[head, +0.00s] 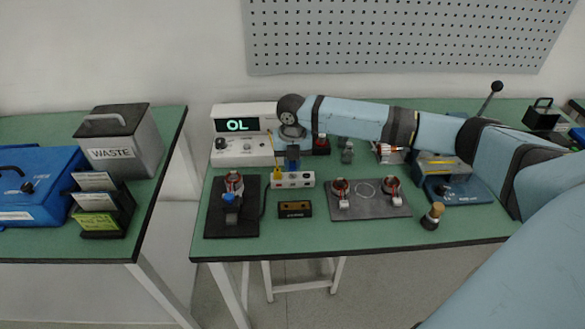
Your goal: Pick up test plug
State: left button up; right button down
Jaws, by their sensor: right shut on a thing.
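My right gripper (292,167) comes in from the right and points down over the white socket block (306,181) on the middle table. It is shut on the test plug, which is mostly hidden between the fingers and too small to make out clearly. A yellow plug (278,173) stands at the block's left end, just left of the gripper. My left gripper is not in view.
A meter (245,150) reading "OL" stands behind on the left. A stator on a dark plate (215,220), a small black block (295,209) and a grey plate (370,207) with two stators lie in front. A waste box (125,153) is on the left table.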

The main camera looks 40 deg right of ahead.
notch_tip(320, 180, up, 17)
jog(key=shift+p, duration=0.45)
jog(key=shift+f, duration=0.1)
jog(key=shift+p, duration=0.8)
jog(key=s+d+p, duration=0.2)
jog(key=d+p, duration=0.1)
jog(key=shift+s+d, duration=0.1)
jog(key=shift+d, duration=0.1)
